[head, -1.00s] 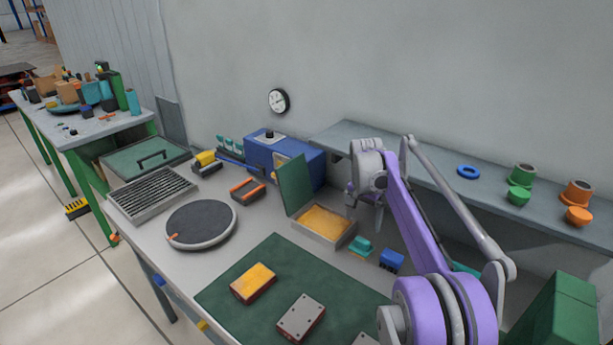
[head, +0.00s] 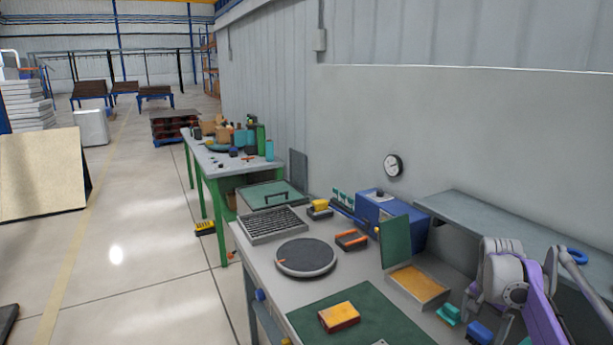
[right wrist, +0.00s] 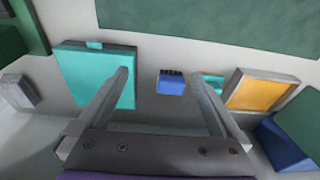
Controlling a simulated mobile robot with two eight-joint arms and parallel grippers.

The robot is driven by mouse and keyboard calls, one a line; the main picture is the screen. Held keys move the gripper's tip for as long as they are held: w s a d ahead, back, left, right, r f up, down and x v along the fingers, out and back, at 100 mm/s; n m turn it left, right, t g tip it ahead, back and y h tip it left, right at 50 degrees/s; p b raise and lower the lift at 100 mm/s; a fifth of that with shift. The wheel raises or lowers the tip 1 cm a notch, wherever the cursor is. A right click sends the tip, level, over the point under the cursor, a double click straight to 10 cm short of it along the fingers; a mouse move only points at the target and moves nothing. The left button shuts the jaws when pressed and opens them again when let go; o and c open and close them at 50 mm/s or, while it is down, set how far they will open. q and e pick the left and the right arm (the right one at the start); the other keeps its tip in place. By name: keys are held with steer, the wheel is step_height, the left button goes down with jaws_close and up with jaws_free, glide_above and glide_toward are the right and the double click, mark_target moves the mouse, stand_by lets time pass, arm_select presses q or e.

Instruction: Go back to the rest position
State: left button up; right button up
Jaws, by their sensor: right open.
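My right gripper (right wrist: 157,74) is open in the right wrist view, its two fingers spread apart with nothing between them. It hangs above the workbench, with a blue block with dark bristles or pins (right wrist: 171,83) seen beyond the gap. My purple and grey right arm enters at the lower right of the head view, beside the open box with yellow filling (head: 418,285). Its fingers are hard to make out there. My left gripper is in neither view.
The workbench holds a green mat (head: 375,318) with a yellow-topped block (head: 339,317), a round dark turntable (head: 305,258) and a slatted tray (head: 272,225). A grey shelf (head: 500,222) stands behind my arm. A teal case (right wrist: 85,75) lies near my right gripper. Open floor lies left.

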steer(key=s+a+n+t, duration=0.1)
steer(key=s+a+n, duration=0.2)
steer(key=s+a, duration=0.35)
steer(key=s+a+n+t, duration=0.1)
steer(key=s+a+n, duration=0.25)
steer(key=a, duration=0.55)
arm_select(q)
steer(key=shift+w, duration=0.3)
arm_select(e)
steer(key=s+a+f+n+t, duration=0.1)
steer(key=s+a+f, duration=0.3)
steer(key=s, duration=0.4)
steer(key=s+a+f+n+t+y, duration=0.1)
steer(key=s+a+f+n, duration=0.3)
steer(key=s, duration=0.4)
steer(key=shift+s+a+f+n+t+y, duration=0.3)
steer(key=shift+s+a+f+n, duration=0.1)
steer(key=shift+a+f, duration=0.4)
steer(key=shift+r, duration=0.15)
